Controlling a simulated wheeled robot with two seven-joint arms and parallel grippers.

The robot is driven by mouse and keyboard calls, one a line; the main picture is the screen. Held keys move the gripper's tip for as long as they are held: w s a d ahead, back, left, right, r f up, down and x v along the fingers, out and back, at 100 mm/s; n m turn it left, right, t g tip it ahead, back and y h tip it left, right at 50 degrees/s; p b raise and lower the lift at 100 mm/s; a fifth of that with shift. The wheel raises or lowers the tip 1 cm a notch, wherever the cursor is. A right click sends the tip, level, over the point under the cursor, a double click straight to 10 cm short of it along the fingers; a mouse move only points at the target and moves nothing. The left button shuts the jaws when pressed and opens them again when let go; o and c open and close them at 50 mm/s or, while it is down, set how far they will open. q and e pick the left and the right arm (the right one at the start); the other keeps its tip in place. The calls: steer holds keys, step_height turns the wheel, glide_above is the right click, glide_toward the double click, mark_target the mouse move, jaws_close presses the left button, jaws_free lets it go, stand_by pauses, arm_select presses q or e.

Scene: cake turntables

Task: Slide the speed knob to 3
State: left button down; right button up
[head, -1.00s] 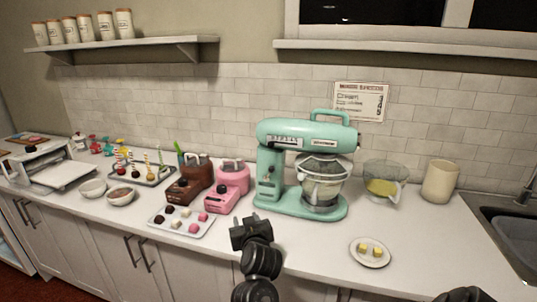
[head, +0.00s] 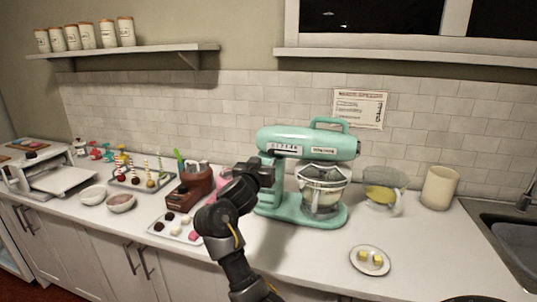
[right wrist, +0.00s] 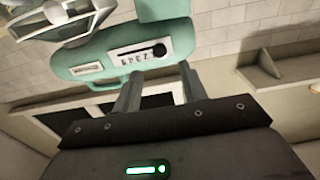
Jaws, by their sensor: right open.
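The mint-green stand mixer (head: 300,215) stands on the counter, with a speed scale (head: 286,149) on the side of its head. In the right wrist view, which is upside down, the mixer head (right wrist: 95,62) shows a dark slot above a row of marks too small to read surely. The black round speed knob (right wrist: 160,50) sits at the right end of that slot. My right gripper (head: 268,172) is in front of the mixer's left part, below the scale. In the wrist view its two fingers (right wrist: 160,88) are apart and empty, short of the knob. My left gripper is not in view.
A glass bowl (head: 322,196) hangs at the mixer's front. A brown machine (head: 195,185) and a sweets tray (head: 170,232) lie left of my right arm. A plate with yellow cubes (head: 369,269) is at the right front. The counter between plate and mixer is clear.

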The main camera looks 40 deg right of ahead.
mark_target(271, 152)
steer(key=p+x, duration=0.1)
steer(key=x, duration=0.6)
steer(key=shift+f, duration=0.1)
steer(key=shift+s, duration=0.1)
jaws_close()
